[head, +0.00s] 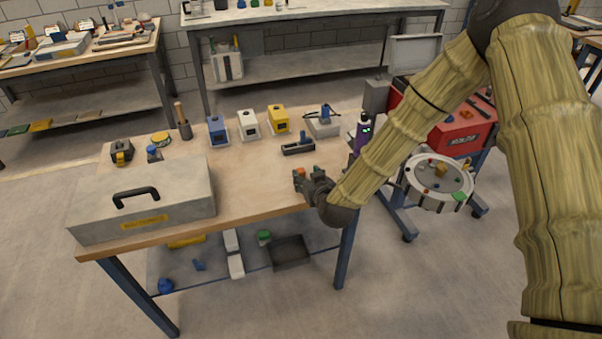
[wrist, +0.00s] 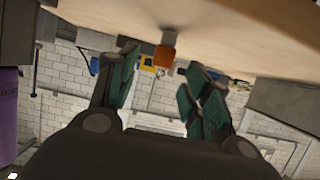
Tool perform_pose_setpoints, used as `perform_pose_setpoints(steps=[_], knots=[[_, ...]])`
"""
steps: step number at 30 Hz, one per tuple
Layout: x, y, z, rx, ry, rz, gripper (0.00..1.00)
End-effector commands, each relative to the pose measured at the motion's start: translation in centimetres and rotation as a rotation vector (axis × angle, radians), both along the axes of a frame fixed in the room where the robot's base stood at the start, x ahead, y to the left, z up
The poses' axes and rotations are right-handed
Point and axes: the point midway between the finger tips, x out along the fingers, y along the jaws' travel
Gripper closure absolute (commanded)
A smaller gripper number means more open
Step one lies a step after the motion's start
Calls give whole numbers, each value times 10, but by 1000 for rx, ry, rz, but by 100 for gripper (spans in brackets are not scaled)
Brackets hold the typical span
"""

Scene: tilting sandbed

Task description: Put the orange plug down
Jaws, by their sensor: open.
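The orange plug (head: 301,171) is at the front right of the wooden workbench, by the tips of my gripper (head: 308,182). In the wrist view, which looks upside down, the orange plug (wrist: 164,57) shows against the bench top, between and a little beyond the two green-padded fingers. My gripper (wrist: 163,72) is open, with a gap between each finger and the plug. The plug's contact with the bench is hard to make out in the head view, where the fingers partly cover it.
A grey case (head: 185,190) fills the bench's left front. Blue, white and yellow boxes (head: 279,120) stand behind, with a black tool (head: 298,148) nearer. A purple bottle (head: 361,134) is at the right. A round tray (head: 410,179) stands beside the bench. The bench's middle is clear.

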Motion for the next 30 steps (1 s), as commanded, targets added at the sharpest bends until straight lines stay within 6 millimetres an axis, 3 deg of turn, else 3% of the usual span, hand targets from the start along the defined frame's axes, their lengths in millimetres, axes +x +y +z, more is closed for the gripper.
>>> perform_pose_setpoints(steps=[8,18,29,30], knots=[[13,5,-4,2,1,-1,51],[46,18,-18,1,1,0,51],[52,20,-21,1,1,1,51],[52,20,-21,1,1,1,56]])
